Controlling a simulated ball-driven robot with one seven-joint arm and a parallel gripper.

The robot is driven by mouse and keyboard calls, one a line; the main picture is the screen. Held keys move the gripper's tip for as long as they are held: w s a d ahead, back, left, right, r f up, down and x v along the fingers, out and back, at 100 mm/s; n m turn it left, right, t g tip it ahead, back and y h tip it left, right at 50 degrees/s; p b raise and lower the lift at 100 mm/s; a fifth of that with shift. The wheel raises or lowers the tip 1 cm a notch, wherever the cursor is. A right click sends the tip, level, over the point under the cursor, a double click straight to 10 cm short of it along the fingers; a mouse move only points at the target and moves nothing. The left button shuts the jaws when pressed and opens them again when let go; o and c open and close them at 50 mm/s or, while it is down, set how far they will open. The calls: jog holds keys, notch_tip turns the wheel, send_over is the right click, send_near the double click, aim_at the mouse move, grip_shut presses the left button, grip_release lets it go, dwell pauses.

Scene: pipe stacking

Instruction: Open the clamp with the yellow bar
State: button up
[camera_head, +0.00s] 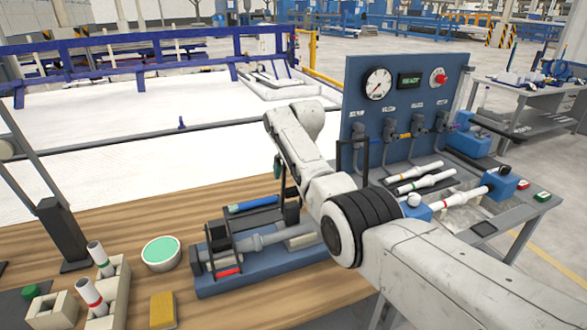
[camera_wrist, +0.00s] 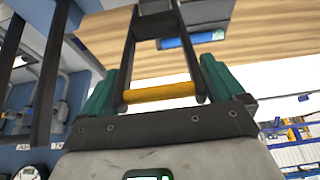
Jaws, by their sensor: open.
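The yellow bar (camera_wrist: 160,93) is the crosspiece of a dark clamp handle (camera_wrist: 128,55) in the wrist view. My gripper (camera_wrist: 163,68) has its two green fingers apart, one on each side of the handle, with the yellow bar between them near the palm. I cannot tell whether either finger touches it. In the head view, a green finger of my gripper (camera_head: 278,167) shows beside dark clamp parts on the blue fixture (camera_head: 215,290). The yellow bar is not clear there. A grey pipe (camera_head: 265,240) lies in the fixture; my arm hides its right end.
A red bar (camera_head: 228,272) is on the fixture's left clamp. A blue cylinder (camera_head: 250,205) lies behind the pipe. A green-topped bowl (camera_head: 161,253) and a yellow block (camera_head: 162,310) stand left. The blue gauge panel (camera_head: 400,80) rises behind my arm at right.

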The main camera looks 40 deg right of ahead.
jog(key=shift+r, duration=0.15)
jog(key=b+v, duration=0.1)
jog(key=v, duration=0.9)
jog(key=shift+s+r, duration=0.15)
jog(key=shift+r, duration=0.1)
jog(key=s+a+f+g, duration=0.1)
jog(key=s+a+f, duration=0.2)
jog(key=s+f, duration=0.45)
jog(key=s+a+f+n, duration=0.1)
jog(key=s+a+f, duration=0.3)
jog(key=f, duration=0.6)
jog(key=s+a+f+g, duration=0.1)
jog(key=s+a+f, duration=0.2)
jog(key=s+f, duration=0.45)
jog(key=s+a+f, duration=0.2)
jog(key=s, duration=0.7)
jog(key=s+a+f+n+g, duration=0.1)
jog(key=s+a+f, duration=0.2)
jog(key=s, duration=0.7)
jog(key=s+a+f+y, duration=0.1)
jog(key=s+a+f, duration=0.2)
jog(key=s, duration=0.7)
jog(key=shift+a+n+g, duration=0.2)
jog(key=shift+n+g, duration=0.1)
jog(key=shift+f, duration=0.1)
